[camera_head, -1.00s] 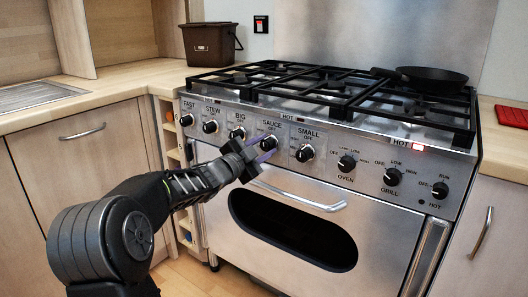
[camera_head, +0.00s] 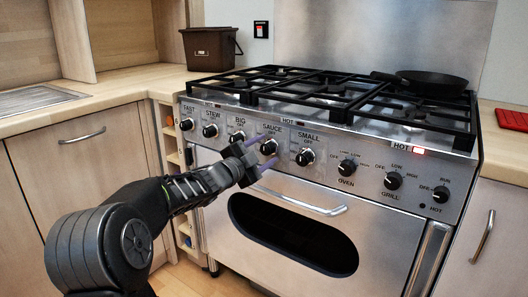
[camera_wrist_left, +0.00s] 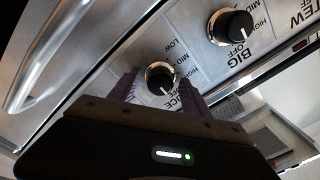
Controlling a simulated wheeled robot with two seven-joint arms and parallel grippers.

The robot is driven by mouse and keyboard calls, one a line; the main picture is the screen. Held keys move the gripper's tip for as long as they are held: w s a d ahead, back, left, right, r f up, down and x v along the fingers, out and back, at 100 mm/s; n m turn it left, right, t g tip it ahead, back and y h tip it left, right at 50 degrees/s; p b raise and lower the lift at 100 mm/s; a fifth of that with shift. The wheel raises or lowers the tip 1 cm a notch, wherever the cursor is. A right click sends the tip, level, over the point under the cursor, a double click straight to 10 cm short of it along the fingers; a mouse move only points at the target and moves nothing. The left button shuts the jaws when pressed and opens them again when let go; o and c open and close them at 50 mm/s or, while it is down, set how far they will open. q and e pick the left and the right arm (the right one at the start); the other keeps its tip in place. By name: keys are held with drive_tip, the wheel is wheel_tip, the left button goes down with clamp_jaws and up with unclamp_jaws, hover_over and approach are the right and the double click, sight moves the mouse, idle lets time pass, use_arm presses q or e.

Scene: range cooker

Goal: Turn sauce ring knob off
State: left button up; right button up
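The sauce knob (camera_head: 268,147) is a black round knob with a silver collar on the cooker's front panel, under the SAUCE label. My left gripper (camera_head: 264,153) is open in front of it, its two purple fingers spread to either side of the knob. The left wrist view shows the sauce knob (camera_wrist_left: 160,78) in the gap between the fingers (camera_wrist_left: 158,92), with a visible gap on both sides. Its white mark points toward the label side, much like the neighbouring BIG knob's mark at OFF. The sauce OFF marking is hidden in the wrist view. My right gripper is not in view.
The BIG knob (camera_head: 237,136) and SMALL knob (camera_head: 305,157) sit close on either side. The oven door handle (camera_head: 300,197) juts out below. Pan grates (camera_head: 330,88) and a black frying pan (camera_head: 428,80) are above. A HOT light (camera_head: 419,151) glows red.

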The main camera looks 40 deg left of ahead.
use_arm(q)
drive_tip(key=s+p, duration=0.1)
drive_tip(key=s, duration=0.6)
drive_tip(key=shift+s+p, duration=0.3)
drive_tip(key=shift+s, duration=0.1)
drive_tip(key=shift+d, duration=0.1)
